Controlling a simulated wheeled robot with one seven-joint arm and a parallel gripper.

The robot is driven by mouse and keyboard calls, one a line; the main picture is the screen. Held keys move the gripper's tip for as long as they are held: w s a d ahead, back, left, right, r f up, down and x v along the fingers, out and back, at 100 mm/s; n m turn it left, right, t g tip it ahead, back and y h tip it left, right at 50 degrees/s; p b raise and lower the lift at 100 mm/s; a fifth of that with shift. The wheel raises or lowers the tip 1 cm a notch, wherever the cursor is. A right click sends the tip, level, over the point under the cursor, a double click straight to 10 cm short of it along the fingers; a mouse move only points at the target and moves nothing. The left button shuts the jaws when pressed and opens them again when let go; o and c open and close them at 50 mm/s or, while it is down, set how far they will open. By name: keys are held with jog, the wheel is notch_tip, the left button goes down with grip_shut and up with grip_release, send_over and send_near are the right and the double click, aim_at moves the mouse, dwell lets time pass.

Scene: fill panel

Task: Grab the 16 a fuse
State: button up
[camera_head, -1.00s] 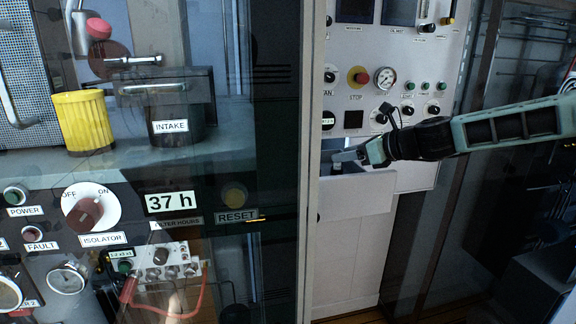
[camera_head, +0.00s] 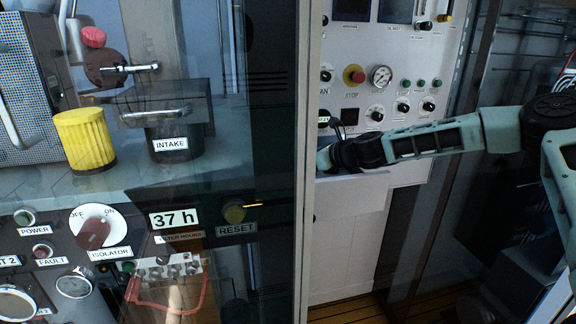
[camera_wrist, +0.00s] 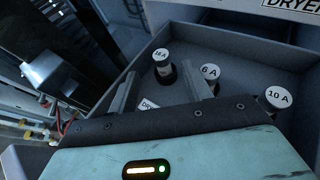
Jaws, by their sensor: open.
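The 16 A fuse (camera_wrist: 162,63), a dark cylinder with a white round top label, stands upright in a grey drawer (camera_wrist: 235,42) in the wrist view. My gripper (camera_wrist: 158,70) is open, with one finger to the left of this fuse and one to the right. The fuse shows between and slightly beyond the fingertips, and I cannot tell whether they touch it. In the head view my gripper (camera_head: 322,158) is at the panel's drawer, its fingers mostly hidden by the cabinet's edge.
The 6 A fuse (camera_wrist: 209,74) stands just right of the right finger. The 10 A fuse (camera_wrist: 279,99) is farther right. Drawer walls surround the fuses. A cabinet post (camera_head: 308,130) stands close left of my gripper in the head view.

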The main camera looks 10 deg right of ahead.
jog(key=p+x, duration=0.2)
jog(key=x, duration=0.1)
jog(key=shift+w+a, duration=0.1)
jog(key=shift+w, duration=0.2)
jog(key=shift+w+a+f+p, duration=0.25)
jog(key=shift+w+f+p, duration=0.1)
grip_shut()
jog(key=shift+r, duration=0.1)
